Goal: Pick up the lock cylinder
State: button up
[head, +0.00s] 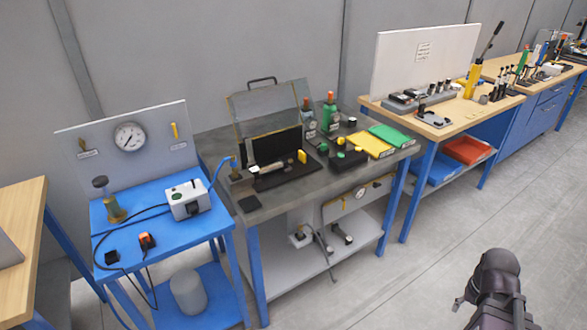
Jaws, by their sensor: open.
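I cannot pick out the lock cylinder for sure; the small parts on the benches are too small to tell apart. Several small dark and metal parts (431,117) stand on the wooden bench (470,126) at the upper right. Other small parts lie on the grey bench (222,196) in the middle. My gripper (461,301), dark and partly cut off by the bottom edge, is at the lower right. It is open, over bare floor, well apart from all benches, with nothing seen in it.
A blue bench (130,238) with a pressure gauge (130,137) and a white box (188,200) stands at the left. Yellow (366,140) and green (391,136) mats lie on the grey bench. A red tray (468,150) sits under the wooden bench. The floor (400,290) in front is clear.

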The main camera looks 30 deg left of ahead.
aim_at(269, 169)
jog(key=u, duration=0.45)
jog(key=k, duration=0.1)
jog(key=z, duration=2.1)
jog(key=k, duration=1.45)
jog(key=u, duration=1.4)
